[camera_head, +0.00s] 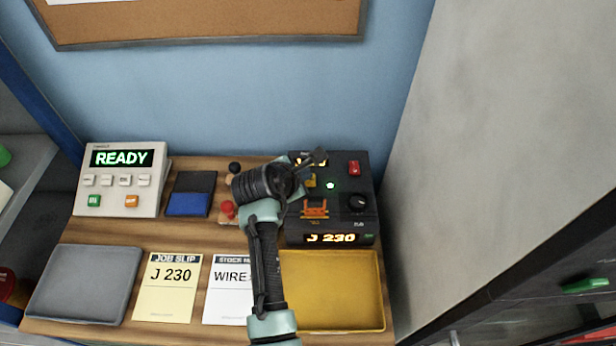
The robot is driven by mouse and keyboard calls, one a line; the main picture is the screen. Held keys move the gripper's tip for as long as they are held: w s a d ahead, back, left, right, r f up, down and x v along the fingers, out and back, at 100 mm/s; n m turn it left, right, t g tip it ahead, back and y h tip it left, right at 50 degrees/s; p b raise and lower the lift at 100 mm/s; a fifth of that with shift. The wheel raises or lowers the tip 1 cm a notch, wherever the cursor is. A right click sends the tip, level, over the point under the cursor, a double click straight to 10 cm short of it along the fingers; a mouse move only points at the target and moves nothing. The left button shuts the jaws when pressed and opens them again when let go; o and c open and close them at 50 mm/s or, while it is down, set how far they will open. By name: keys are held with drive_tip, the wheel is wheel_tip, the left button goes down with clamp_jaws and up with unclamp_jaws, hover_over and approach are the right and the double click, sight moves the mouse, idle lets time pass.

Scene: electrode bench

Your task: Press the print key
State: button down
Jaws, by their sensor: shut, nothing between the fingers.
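A light grey console (105,200) stands at the back left of the bench. Its green display (122,158) reads READY. Below it are a row of small pale keys, a green key (94,200) and an orange key (132,202); their lettering is too small to read. No key can be made out as the print key. My gripper (319,155) is shut and empty, over the back of a black device at the right, far from the grey console. My arm hides the middle of the bench.
The black device (362,229) shows J 230 and has a red switch (354,167) and a knob. A blue-black pad (188,204), red and black knobs, a job slip (170,290), a stock card (228,305), a grey tray (48,300) and a yellow tray (378,300) share the bench.

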drive_tip(key=shift+f, duration=0.25)
drive_tip(key=shift+r, duration=0.1)
drive_tip(key=shift+r+p, duration=0.8)
drive_tip(key=shift+p, duration=0.2)
drive_tip(key=shift+r, duration=0.1)
wheel_tip(320, 180, up, 5)
drive_tip(key=p, duration=0.5)
idle(0.5)
